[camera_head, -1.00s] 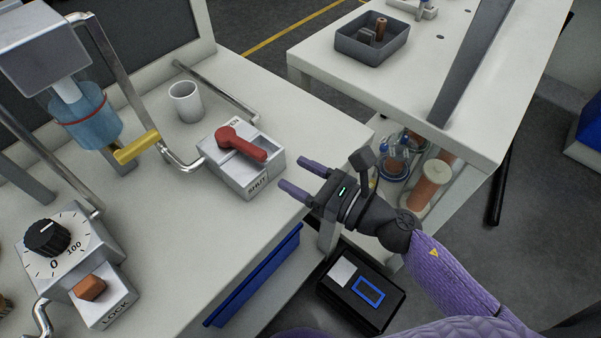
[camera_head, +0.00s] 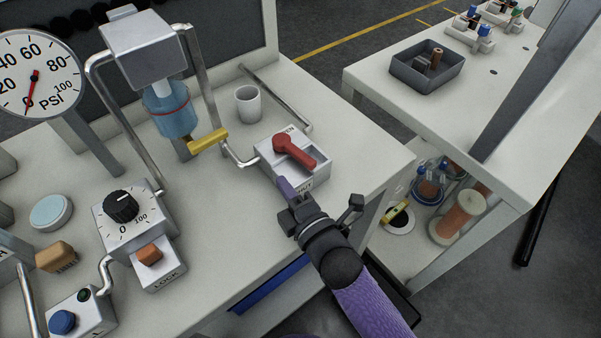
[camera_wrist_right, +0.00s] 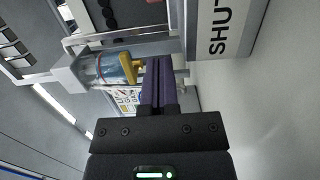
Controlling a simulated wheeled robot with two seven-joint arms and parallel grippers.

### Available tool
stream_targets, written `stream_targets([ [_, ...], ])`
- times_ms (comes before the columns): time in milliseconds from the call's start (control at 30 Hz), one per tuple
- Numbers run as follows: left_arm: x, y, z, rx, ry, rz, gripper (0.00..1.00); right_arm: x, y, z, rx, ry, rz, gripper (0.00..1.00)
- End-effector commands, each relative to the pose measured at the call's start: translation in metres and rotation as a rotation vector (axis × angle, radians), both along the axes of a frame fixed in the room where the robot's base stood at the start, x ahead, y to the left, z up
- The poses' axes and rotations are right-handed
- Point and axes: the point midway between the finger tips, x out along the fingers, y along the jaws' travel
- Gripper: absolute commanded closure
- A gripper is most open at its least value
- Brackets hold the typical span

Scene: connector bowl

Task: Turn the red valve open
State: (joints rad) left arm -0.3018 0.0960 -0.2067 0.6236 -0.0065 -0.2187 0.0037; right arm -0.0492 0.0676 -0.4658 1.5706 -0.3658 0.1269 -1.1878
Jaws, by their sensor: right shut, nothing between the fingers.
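The red valve (camera_head: 295,152) is a red lever on a light grey block (camera_head: 318,177) with an OPEN label at its back and a SHUT label at its front. The lever lies across the block, its free end toward the right front. My right gripper (camera_head: 285,186) is shut and empty, its purple fingers close to the block's front left corner. I cannot tell whether they touch it. In the right wrist view the shut fingers (camera_wrist_right: 161,85) are beside the block's SHUT face (camera_wrist_right: 222,30); the lever is not seen there. My left gripper is not in view.
A white cup (camera_head: 248,104) stands behind the block. A yellow handle (camera_head: 208,141) and a bent metal pipe (camera_head: 238,157) are to its left. A dial box (camera_head: 128,215) and an orange LOCK switch (camera_head: 149,254) stand farther left. The bench between is clear.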

Motion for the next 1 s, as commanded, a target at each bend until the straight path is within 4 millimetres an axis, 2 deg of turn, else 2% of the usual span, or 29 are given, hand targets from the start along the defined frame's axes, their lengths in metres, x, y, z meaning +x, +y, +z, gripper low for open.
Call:
stream_targets([
  [33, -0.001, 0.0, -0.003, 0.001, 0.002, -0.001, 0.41, 0.009, 0.001, -0.001, -0.002, -0.002, 0.0, 1.0],
  [100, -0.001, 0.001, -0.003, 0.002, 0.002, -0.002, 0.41, 0.016, -0.01, -0.001, -0.007, -0.003, 0.0, 1.0],
  [300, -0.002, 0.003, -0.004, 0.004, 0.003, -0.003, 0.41, 0.03, -0.025, 0.0, -0.005, -0.003, 0.0, 1.0],
  [667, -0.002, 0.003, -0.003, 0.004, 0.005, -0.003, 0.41, 0.032, -0.028, 0.0, -0.003, -0.002, -0.001, 1.0],
  [833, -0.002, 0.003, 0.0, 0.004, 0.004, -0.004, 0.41, 0.037, -0.038, 0.001, -0.005, -0.002, -0.001, 1.0],
  [1000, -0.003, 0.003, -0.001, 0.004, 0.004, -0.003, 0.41, 0.037, -0.037, 0.0, -0.003, -0.001, 0.0, 1.0],
])
